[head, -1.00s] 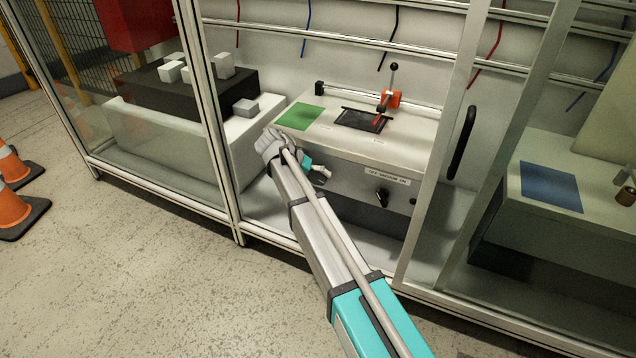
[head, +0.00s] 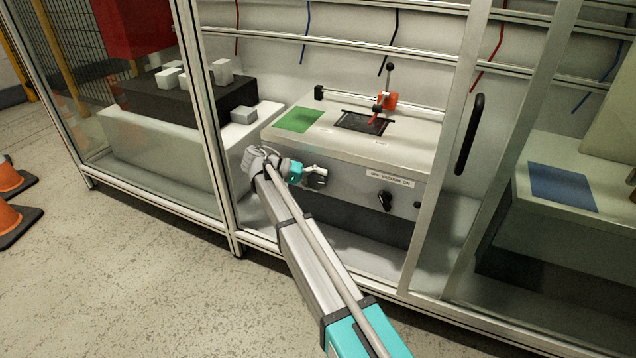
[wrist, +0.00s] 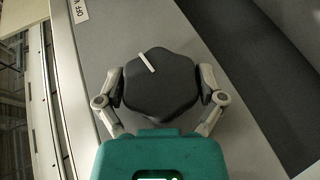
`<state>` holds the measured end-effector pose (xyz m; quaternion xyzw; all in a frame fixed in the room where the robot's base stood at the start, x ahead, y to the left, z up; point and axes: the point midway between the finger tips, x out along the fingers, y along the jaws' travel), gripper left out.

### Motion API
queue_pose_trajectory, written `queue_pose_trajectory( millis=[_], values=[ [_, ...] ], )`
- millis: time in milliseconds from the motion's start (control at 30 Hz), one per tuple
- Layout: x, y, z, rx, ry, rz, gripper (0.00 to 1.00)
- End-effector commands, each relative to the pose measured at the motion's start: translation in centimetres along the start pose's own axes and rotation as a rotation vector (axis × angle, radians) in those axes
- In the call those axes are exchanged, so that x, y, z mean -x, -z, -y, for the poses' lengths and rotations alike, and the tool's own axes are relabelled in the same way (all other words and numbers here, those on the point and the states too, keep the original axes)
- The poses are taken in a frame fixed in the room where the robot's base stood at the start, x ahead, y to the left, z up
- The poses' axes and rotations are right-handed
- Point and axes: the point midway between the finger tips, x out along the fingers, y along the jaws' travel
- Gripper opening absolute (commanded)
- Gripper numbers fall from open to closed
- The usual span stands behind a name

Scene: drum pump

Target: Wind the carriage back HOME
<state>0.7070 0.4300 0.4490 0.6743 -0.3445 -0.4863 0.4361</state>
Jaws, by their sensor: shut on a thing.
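My gripper (wrist: 163,90) is shut on a dark lobed knob (wrist: 160,85) on the grey front panel. One finger touches each side of the knob, and its white mark points to the upper left in the wrist view. In the head view my gripper (head: 316,178) is at the cabinet's front face, and it mostly hides the knob. The orange-red carriage (head: 386,102), with an upright black-balled lever, sits on the rail at the back. It is above the right part of a black-framed plate.
A green pad (head: 298,119) lies on the bench top, left of the black-framed plate (head: 362,123). A black block (head: 319,92) sits at the rail's left end. A black vacuum switch (head: 385,200) is right of my gripper. Frame posts (head: 212,130) stand on both sides.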

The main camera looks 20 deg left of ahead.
Motion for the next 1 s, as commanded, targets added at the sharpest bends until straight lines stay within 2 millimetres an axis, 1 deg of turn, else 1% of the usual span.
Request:
queue_pose_trajectory(
  millis=[33,200,233,267,767,1000],
  values=[
    [0.31,-0.16,0.18,0.005,0.005,0.0,0.4],
    [0.31,-0.16,0.18,0.004,0.005,0.0,0.4],
    [0.32,-0.15,0.18,0.004,0.005,0.0,0.93],
    [0.31,-0.15,0.17,0.004,0.005,0.0,0.99],
    [0.09,-0.02,-0.03,-0.002,0.008,0.0,1.0],
    [0.11,-0.03,-0.23,-0.023,0.057,0.001,1.0]
  ],
)
